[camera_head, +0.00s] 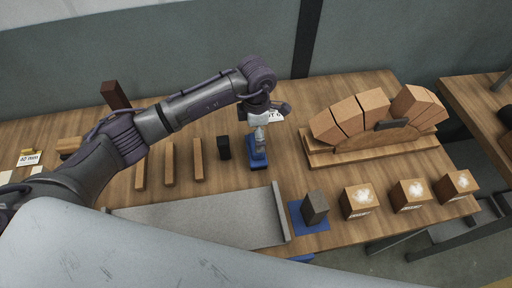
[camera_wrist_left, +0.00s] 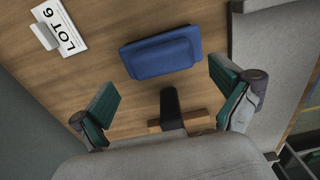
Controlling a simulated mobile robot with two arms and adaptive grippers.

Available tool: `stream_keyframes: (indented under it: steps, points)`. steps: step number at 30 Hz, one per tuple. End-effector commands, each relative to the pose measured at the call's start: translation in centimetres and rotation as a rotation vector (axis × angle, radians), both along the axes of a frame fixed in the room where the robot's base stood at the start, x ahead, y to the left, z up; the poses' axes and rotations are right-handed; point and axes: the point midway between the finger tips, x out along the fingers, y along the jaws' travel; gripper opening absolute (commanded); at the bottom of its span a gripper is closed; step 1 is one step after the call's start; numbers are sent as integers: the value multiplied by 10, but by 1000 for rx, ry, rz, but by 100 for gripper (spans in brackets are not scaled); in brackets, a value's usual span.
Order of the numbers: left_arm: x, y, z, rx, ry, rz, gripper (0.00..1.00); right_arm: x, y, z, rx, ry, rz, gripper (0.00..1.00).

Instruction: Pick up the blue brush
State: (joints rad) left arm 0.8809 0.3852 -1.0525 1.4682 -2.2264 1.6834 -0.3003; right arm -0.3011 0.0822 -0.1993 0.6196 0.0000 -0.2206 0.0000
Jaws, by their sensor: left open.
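The blue brush (camera_head: 257,154) lies on the wooden table, directly below my left gripper (camera_head: 259,134) in the head view. In the left wrist view the brush (camera_wrist_left: 162,54) shows as a blue block with a raised top, just above the gap between the fingertips. My left gripper (camera_wrist_left: 165,85) is open, with green-padded fingers spread wide and nothing between them. It is over the table, pointing down. The exact height above the brush is hard to tell. My right gripper is in neither view.
A black block (camera_head: 224,147) stands just left of the brush, and several wooden bars lie further left. A wooden arch of blocks (camera_head: 375,121) stands right. A grey board (camera_head: 205,222) lies in front. A "LOT 6" card (camera_wrist_left: 62,32) lies near the brush.

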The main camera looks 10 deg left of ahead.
Motion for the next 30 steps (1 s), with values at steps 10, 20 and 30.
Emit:
stream_keyframes:
  steps: [10,20,30]
  points:
    - [-2,0,-45,-2,4,1,100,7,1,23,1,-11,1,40]
    - [-1,1,-51,0,1,0,95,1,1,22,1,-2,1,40]
    - [-1,1,-51,0,1,0,48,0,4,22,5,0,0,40]
